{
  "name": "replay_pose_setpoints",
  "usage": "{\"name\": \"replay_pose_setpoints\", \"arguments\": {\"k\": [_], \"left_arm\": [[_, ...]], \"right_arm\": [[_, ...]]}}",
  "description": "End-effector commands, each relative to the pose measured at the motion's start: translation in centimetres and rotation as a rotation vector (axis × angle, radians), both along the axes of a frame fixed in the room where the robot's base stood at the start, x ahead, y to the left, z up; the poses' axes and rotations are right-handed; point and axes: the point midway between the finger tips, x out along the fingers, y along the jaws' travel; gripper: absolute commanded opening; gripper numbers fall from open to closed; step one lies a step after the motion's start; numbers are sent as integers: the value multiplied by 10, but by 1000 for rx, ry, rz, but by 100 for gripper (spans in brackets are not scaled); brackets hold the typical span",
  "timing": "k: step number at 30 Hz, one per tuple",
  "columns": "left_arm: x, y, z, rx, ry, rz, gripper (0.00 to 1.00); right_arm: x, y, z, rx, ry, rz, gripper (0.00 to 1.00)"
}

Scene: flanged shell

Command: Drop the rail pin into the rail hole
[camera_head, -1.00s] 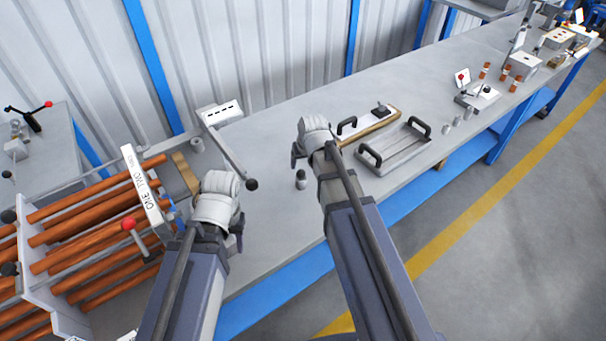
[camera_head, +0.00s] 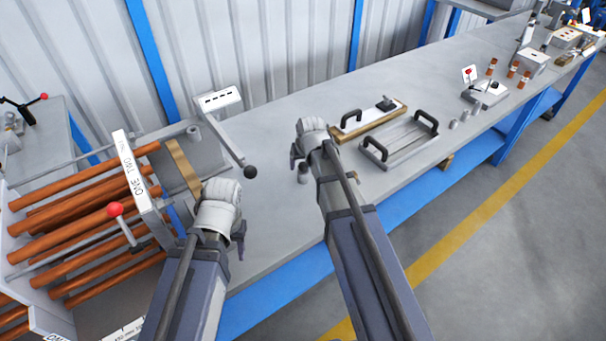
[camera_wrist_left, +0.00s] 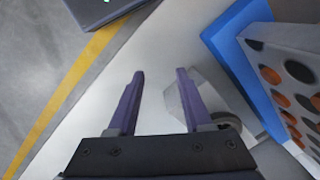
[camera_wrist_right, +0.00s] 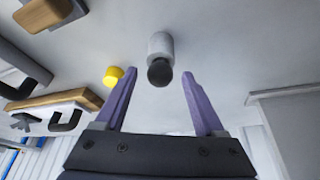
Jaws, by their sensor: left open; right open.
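A small grey cylinder with a dark end, likely the rail pin (camera_head: 303,173), stands on the bench beside my right gripper (camera_head: 302,160). In the right wrist view the same grey cylinder (camera_wrist_right: 160,50) is ahead of the fingertips, between their lines and apart from them. My right gripper is open and empty. My left gripper (camera_wrist_left: 160,75) is open and empty, near the bench's front edge by the rod rack. In the head view its fingers are partly hidden by its wrist. I cannot make out the rail hole in any view.
A rack of orange rods (camera_head: 75,225) with a red-knobbed lever (camera_head: 116,210) is at left. A black ball-ended bar (camera_head: 250,172) projects over the bench. A handled tray (camera_head: 400,140) and a wood-edged plate (camera_head: 370,122) lie right of my right gripper. A yellow cap (camera_wrist_right: 114,76) shows nearby.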

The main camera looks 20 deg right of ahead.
Motion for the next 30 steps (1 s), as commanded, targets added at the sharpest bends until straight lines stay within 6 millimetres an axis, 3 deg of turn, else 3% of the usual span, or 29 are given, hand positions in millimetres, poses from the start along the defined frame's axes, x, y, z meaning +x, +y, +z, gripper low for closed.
{"name": "replay_pose_setpoints", "arguments": {"k": [7,25,30], "left_arm": [[0,0,0,0,0,0,50],[0,0,0,0,0,0,50],[0,0,0,0,0,0,50]], "right_arm": [[0,0,0,0,0,0,70],[0,0,0,0,0,0,3],[0,0,0,0,0,0,0]]}}
